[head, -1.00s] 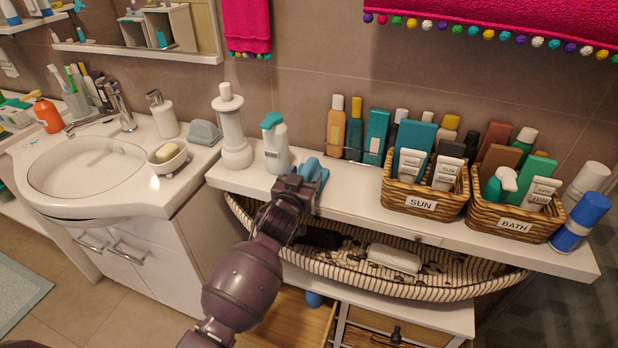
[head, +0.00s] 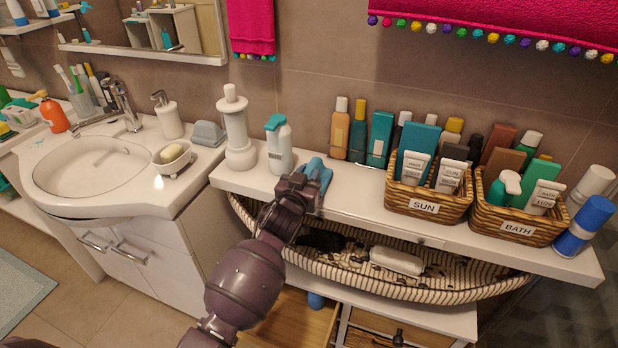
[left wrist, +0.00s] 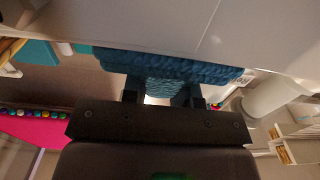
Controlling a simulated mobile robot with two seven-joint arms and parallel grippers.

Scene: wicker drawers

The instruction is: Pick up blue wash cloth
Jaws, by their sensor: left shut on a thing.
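The blue wash cloth (head: 318,171) is at the front of the white shelf (head: 352,200), right of the white pump bottle with a teal top. My left gripper (head: 306,186) is shut on the cloth. In the left wrist view the textured blue cloth (left wrist: 168,66) is pinched between the dark fingers of the gripper (left wrist: 163,94), with its wider part spreading beyond them. I cannot tell whether the cloth still touches the shelf. My right gripper is not in view.
The pump bottle (head: 279,148) and a white pillar-like holder (head: 237,135) stand left of the cloth. Several bottles stand behind to the right. The SUN basket (head: 424,208) and BATH basket (head: 517,228) are further right. A striped basket (head: 425,287) sits below the shelf.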

